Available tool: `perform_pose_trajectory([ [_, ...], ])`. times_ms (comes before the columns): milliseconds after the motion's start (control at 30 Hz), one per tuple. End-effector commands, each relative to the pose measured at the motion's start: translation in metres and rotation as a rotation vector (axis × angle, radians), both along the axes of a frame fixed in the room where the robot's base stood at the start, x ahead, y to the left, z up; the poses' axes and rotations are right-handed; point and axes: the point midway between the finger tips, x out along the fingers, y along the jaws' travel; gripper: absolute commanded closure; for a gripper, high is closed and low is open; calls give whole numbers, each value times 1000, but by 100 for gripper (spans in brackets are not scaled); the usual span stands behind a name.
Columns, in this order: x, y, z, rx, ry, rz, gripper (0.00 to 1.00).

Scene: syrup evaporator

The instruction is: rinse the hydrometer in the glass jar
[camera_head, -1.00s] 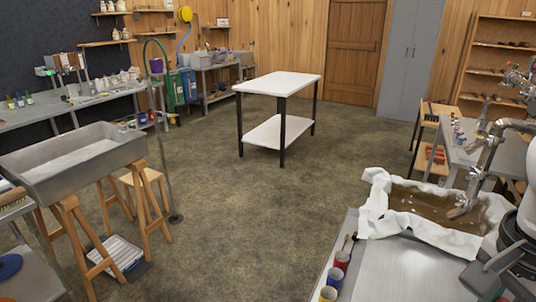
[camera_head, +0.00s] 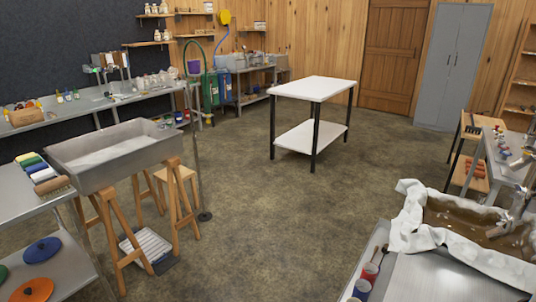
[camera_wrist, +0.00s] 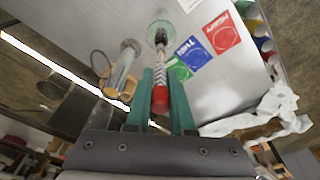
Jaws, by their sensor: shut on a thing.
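In the wrist view, my gripper (camera_wrist: 160,88) has its green fingers shut on the hydrometer (camera_wrist: 158,36). My gripper is not in the head view. Small pale or clear vessels (camera_head: 152,82) stand on the long bench at the back left in the head view. They are too small to tell whether one is the glass jar.
A metal cylinder with a loop handle (camera_wrist: 122,70) is left of the hydrometer. Coloured cards (camera_wrist: 192,53) lie on the steel. A grey basin (camera_head: 115,165) on wooden trestles stands left. A white-topped table (camera_head: 315,90) stands mid-room. The floor between is open.

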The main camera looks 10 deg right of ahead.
Motion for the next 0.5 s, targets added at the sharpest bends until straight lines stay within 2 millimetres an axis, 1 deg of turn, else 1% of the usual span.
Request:
perform_pose_trajectory([
  [500, 0, 0, -51, 2, 2, 0, 100],
])
